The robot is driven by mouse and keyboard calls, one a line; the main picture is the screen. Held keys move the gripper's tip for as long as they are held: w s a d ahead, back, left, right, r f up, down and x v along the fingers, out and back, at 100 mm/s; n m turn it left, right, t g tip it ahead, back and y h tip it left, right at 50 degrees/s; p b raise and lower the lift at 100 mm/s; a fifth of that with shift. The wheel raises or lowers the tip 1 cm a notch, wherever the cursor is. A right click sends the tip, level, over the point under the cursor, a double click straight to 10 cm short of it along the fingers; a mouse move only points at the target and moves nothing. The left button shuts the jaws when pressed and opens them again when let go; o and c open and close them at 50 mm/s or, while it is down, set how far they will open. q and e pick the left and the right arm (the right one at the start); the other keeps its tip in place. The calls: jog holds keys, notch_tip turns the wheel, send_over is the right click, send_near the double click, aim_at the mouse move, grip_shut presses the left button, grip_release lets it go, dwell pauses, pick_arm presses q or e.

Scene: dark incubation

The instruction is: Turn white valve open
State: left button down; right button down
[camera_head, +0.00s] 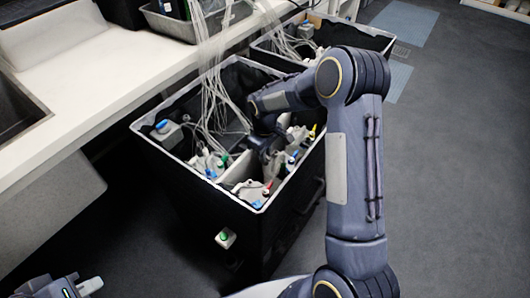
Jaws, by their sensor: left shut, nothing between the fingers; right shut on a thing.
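My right arm reaches over the black bin from the right. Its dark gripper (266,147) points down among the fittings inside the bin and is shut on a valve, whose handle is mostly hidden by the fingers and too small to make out. Several pale valves with coloured handles lie around it: a blue-handled one (163,125) at the left rim, and red (266,188) and blue (257,204) ones near the front corner. My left gripper (82,287) is at the bottom left edge, shut and empty, far from the bin.
The black bin (190,176) has high walls, and a bundle of thin pale tubes (208,85) hangs into it. A second bin (372,32) stands behind. A white counter (95,75) runs along the left. The grey floor (450,170) on the right is clear.

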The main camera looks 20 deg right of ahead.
dwell(0.3)
jog(key=c, duration=1.7)
grip_release()
jog(key=shift+c, duration=0.2)
notch_tip(320, 180, up, 8)
jog(key=shift+f+p, duration=0.1)
jog(key=shift+p, duration=0.25)
